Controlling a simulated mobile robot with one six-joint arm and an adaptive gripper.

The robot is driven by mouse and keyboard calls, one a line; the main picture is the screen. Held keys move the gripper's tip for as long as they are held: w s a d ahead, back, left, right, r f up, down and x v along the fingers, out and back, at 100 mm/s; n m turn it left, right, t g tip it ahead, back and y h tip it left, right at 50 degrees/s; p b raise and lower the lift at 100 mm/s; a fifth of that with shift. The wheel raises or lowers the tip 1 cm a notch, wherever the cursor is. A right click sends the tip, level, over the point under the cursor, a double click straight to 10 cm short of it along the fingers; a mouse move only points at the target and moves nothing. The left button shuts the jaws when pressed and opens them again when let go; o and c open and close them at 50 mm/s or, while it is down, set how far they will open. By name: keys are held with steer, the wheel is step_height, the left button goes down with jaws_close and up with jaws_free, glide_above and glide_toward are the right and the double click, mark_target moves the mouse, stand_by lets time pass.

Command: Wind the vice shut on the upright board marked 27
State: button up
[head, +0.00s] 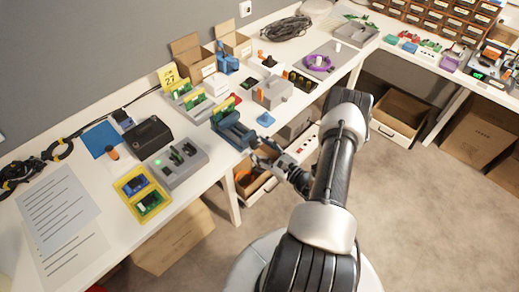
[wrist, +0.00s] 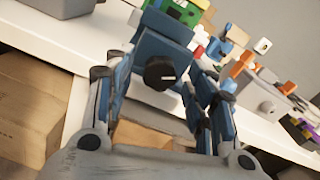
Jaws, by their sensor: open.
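The blue vice (head: 232,133) stands at the front edge of the white bench. In the wrist view the vice (wrist: 160,45) faces me, with a dark round knob (wrist: 159,73) on its front. A green board (head: 225,107) stands upright at the vice; green also shows behind the vice in the wrist view (wrist: 184,10). I cannot read a number on it. A yellow card (head: 170,78) marked 27 stands farther back. My gripper (head: 257,148) is open at the vice's front. In the wrist view its fingers (wrist: 166,84) are on either side of the knob, apparently not closed on it.
Grey trays with green boards (head: 190,98) stand behind the vice, and another grey fixture (head: 178,163) stands to its left. A small blue piece (head: 265,119) lies to its right.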

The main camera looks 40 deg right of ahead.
steer(key=shift+w, duration=0.1)
steer(key=shift+c, duration=0.3)
steer(key=c, duration=1)
steer(key=shift+m, duration=0.3)
